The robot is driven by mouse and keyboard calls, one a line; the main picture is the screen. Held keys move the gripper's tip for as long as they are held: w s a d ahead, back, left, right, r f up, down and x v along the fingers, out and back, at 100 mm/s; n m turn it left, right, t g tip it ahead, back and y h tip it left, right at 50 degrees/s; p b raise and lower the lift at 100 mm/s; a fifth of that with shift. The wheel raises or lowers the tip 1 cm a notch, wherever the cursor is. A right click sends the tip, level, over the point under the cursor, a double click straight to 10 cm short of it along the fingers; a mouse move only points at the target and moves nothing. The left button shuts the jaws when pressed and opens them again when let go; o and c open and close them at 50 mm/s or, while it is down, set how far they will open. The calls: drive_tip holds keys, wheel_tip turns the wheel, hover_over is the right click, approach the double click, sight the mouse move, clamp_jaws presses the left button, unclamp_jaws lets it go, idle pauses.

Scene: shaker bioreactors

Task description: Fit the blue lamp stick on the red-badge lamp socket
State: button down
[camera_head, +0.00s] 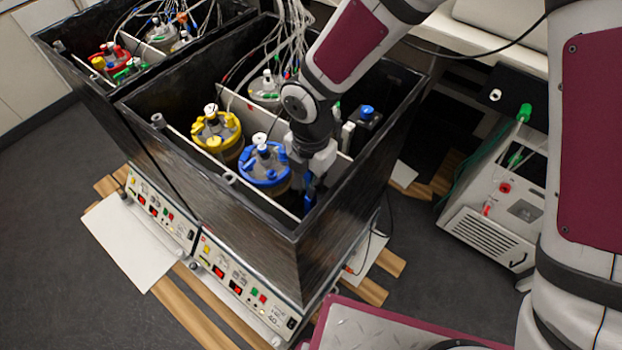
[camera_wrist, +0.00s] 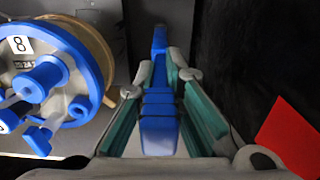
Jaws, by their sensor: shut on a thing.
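My gripper (camera_head: 312,178) reaches down inside the front black box, close to its right wall. It is shut on the blue lamp stick (camera_wrist: 158,106), which lies between the green-lined fingers in the wrist view and points away from the camera. In the head view only a bit of the blue stick (camera_head: 308,203) shows below the fingers. A red badge (camera_wrist: 291,137) is on the dark wall at the right of the wrist view. I cannot make out the lamp socket, nor whether the stick's far end touches anything.
A blue-lidded vessel (camera_head: 265,165) stands just left of my gripper, also large in the wrist view (camera_wrist: 45,80). A yellow-lidded vessel (camera_head: 216,130) is further left. The walls of the black box (camera_head: 225,225) surround the gripper closely. Tubes hang behind.

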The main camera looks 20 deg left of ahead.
drive_tip(key=c, duration=1.6)
unclamp_jaws()
wheel_tip(320, 180, up, 12)
